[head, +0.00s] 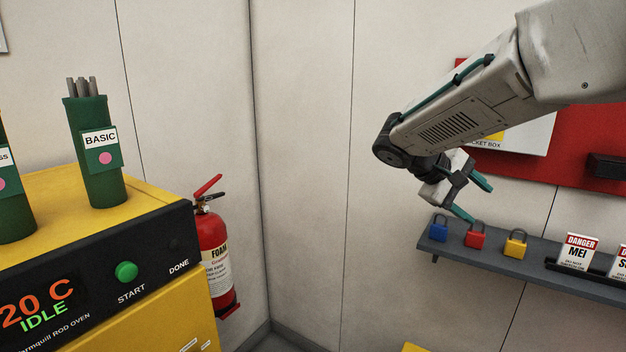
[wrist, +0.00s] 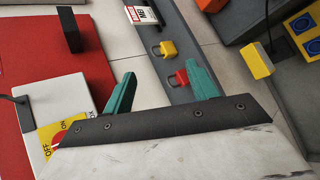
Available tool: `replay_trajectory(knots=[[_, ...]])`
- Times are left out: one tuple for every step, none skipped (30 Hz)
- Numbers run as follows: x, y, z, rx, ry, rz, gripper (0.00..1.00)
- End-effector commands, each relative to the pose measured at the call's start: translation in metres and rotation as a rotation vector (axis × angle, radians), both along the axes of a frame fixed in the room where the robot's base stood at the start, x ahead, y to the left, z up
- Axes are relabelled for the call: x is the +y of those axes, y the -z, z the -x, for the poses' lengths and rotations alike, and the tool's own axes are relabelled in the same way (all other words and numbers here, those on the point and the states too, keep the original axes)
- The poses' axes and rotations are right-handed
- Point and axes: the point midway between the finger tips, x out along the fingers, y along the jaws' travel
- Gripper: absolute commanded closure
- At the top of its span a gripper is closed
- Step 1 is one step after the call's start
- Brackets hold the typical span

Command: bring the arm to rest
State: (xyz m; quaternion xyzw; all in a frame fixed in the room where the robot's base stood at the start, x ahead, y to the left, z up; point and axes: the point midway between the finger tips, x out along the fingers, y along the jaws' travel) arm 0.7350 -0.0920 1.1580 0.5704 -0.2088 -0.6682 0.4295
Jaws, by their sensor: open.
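My gripper (head: 476,199) is at the end of my arm, at the right of the head view, in front of the wall and just above a grey shelf. Its two teal fingers are spread apart with nothing between them. In the wrist view the open fingers (wrist: 160,92) point toward the shelf (wrist: 190,97). A red padlock (head: 476,238) and a yellow padlock (head: 515,246) sit on the shelf near the fingertips, and a blue padlock (head: 439,231) sits at its left end. I cannot tell whether a finger touches any of them.
A yellow rod oven (head: 110,180) showing 20 C and IDLE stands at the left, with green rod canisters (head: 101,185) on top. A red extinguisher (head: 212,250) hangs beside it. A red board (head: 600,150) is behind my arm. Danger tags (head: 577,252) stand on the shelf. The middle is clear.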

Motion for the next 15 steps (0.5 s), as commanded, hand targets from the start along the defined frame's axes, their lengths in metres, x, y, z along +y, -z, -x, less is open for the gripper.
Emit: replay_trajectory(knots=[[0.000, 0.005, 0.029, 0.013, 0.023, -0.080, 0.42], [0.001, 0.010, 0.045, 0.020, 0.036, -0.131, 0.42], [0.003, 0.016, 0.068, 0.028, 0.057, -0.200, 0.42], [0.005, 0.020, 0.084, 0.033, 0.070, -0.251, 0.42], [0.008, 0.025, 0.101, 0.034, 0.085, -0.303, 0.42], [0.012, 0.030, 0.122, 0.032, 0.103, -0.371, 0.42], [0.016, 0.034, 0.138, 0.030, 0.117, -0.421, 0.42], [0.020, 0.037, 0.153, 0.026, 0.131, -0.467, 0.42], [0.025, 0.042, 0.172, 0.018, 0.147, -0.530, 0.42], [0.029, 0.045, 0.187, 0.009, 0.161, -0.575, 0.42], [0.033, 0.048, 0.200, -0.001, 0.175, -0.619, 0.42], [0.039, 0.053, 0.217, -0.015, 0.191, -0.675, 0.42], [0.044, 0.055, 0.229, -0.029, 0.202, -0.714, 0.42], [0.048, 0.058, 0.241, -0.042, 0.214, -0.753, 0.42], [0.053, 0.062, 0.255, -0.063, 0.229, -0.801, 0.42]])
